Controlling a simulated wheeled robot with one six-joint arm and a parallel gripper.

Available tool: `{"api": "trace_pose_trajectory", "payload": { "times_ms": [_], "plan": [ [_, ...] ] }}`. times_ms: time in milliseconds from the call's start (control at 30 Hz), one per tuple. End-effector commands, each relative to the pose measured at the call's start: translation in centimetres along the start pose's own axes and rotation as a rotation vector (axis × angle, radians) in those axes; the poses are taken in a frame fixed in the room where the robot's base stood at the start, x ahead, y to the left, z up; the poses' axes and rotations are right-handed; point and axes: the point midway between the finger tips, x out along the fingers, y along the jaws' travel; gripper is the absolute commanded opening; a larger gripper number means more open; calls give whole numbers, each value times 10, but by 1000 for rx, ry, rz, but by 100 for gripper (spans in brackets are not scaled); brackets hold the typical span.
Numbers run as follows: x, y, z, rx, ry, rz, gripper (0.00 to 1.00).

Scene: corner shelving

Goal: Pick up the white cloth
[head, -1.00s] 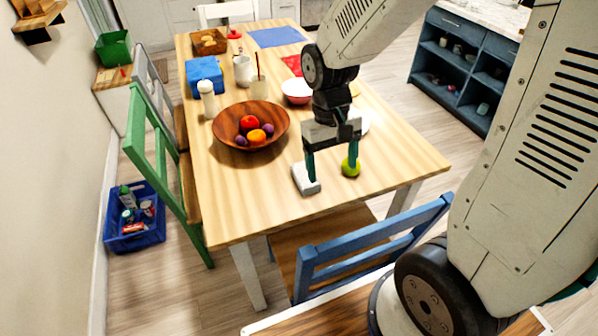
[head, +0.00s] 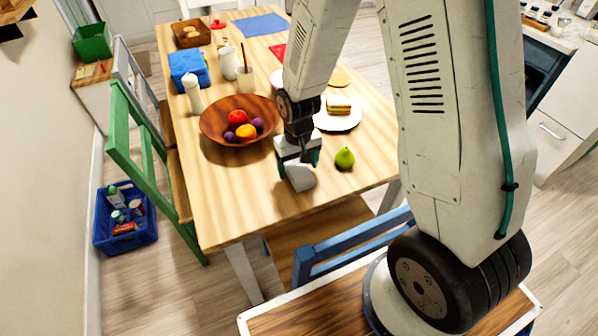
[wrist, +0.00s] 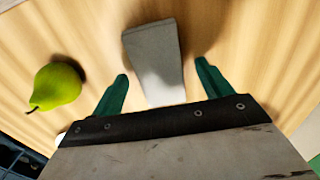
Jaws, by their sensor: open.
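The white cloth (head: 301,181) is a small, pale, folded block on the near part of the wooden table. My gripper (head: 298,163) is over it, pointing down, and hides part of it in the head view. In the wrist view the cloth (wrist: 154,52) lies between the lines of the two green fingers of my gripper (wrist: 162,70). The fingers are apart, with table showing between each finger and the cloth. The gripper is open and holds nothing. Whether the fingertips are down at the cloth's height, I cannot tell.
A green pear (head: 344,158) stands close by on the right. A wooden fruit bowl (head: 212,131) is behind to the left, and a white plate (head: 338,124) with a cake slice is behind to the right. A blue chair (head: 355,246) stands at the near edge. Table left of the cloth is clear.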

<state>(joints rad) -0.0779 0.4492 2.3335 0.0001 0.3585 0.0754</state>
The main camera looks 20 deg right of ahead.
Motion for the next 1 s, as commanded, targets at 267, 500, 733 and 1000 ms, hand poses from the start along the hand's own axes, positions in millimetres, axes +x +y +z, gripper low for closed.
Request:
{"api": "trace_pose_trajectory", "payload": {
  "times_ms": [267, 500, 733, 1000],
  "plan": [
    [13, 1, 0, 1, 0, 0, 78],
    [12, 2, 0, 2, 0, 0, 39],
    [12, 2, 0, 2, 0, 0, 26],
    [7, 2, 0, 3, 1, 0, 26]
  ]
}}
